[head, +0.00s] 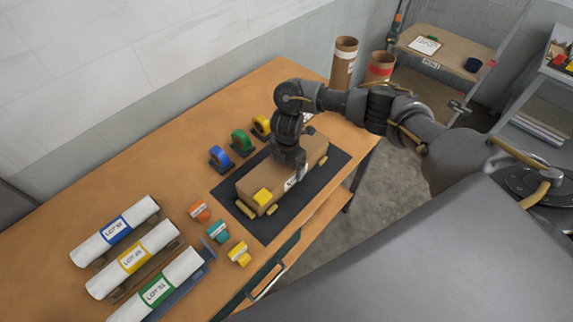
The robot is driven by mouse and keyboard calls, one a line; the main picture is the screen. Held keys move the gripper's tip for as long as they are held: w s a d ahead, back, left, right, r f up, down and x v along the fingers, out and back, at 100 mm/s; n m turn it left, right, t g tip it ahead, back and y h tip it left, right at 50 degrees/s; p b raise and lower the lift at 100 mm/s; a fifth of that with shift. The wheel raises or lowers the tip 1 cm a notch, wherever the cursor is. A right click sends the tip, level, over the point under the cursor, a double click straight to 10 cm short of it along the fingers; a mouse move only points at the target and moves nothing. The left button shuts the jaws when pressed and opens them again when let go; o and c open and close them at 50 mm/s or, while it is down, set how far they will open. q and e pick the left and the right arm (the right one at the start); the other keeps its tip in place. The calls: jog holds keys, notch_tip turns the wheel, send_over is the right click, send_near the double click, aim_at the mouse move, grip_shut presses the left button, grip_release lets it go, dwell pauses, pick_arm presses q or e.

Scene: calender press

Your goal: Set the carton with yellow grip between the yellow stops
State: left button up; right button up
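The brown carton (313,147) lies on a black mat (225,191) on the wooden bench. A bright yellow grip (262,196) is on its near-left end, and a white label on its front side is partly covered by my arm. Dull yellow stops stand close by the carton's near-left end, one at the corner (245,209) and one in front (271,210); another piece shows near the far-right end (323,160). Whether the carton touches them is unclear. My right gripper (292,168) is down at the carton's middle; its fingers are hidden. My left gripper is not in view.
Blue, green and yellow tape rolls (242,143) stand behind the mat. Small orange, teal and yellow items (218,232) lie left of it. White labelled rolls (130,258) lie at the left. Cardboard tubes (344,62) stand beyond the bench's far-right end.

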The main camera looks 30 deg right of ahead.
jog(key=o, duration=0.8)
jog(key=shift+o, duration=0.2)
notch_tip(320, 180, up, 12)
jog(key=shift+r, duration=0.1)
dwell(0.5)
